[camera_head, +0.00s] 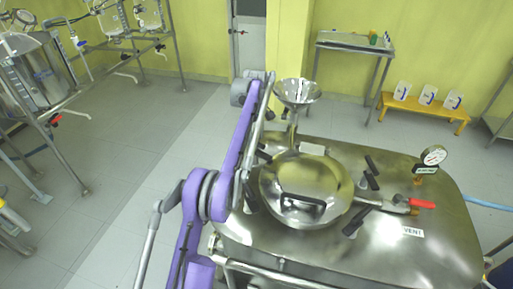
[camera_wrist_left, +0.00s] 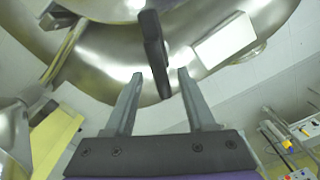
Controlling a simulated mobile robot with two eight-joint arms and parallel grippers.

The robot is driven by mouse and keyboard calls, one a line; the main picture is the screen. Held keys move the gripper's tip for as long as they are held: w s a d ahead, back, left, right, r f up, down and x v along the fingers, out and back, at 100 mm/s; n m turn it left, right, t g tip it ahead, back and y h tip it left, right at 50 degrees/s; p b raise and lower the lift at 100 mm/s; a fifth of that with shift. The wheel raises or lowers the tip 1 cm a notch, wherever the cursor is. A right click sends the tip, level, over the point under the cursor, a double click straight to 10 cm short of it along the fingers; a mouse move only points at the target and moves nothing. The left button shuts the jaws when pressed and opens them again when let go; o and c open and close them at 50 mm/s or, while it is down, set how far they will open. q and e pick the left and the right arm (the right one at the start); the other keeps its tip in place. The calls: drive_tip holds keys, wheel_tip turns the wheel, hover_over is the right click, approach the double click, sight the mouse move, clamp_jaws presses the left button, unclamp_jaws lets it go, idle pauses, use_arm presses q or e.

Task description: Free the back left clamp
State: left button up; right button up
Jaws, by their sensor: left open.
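The reactor's round steel lid (camera_head: 300,180) has a black handle on top and black-handled clamps around its rim. The back left clamp (camera_head: 263,155) shows as a small dark handle just right of my purple left arm. In the left wrist view its black handle (camera_wrist_left: 153,50) stands in front of the curved steel. My left gripper (camera_wrist_left: 161,74) is open, one finger on each side of the handle's lower end, with visible gaps. My left gripper is hard to make out in the head view. My right gripper is not in view.
A steel funnel (camera_head: 297,92) stands just behind the lid. A pressure gauge (camera_head: 433,156) and a red-handled valve (camera_head: 420,204) are on the right of the vessel top. A white label (camera_wrist_left: 225,40) lies beside the clamp. A yellow bench (camera_head: 425,112) stands behind.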

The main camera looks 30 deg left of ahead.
sight(255, 143)
use_arm(q)
drive_tip(key=shift+f+b, duration=0.3)
drive_tip(key=shift+f, duration=2.1)
clamp_jaws()
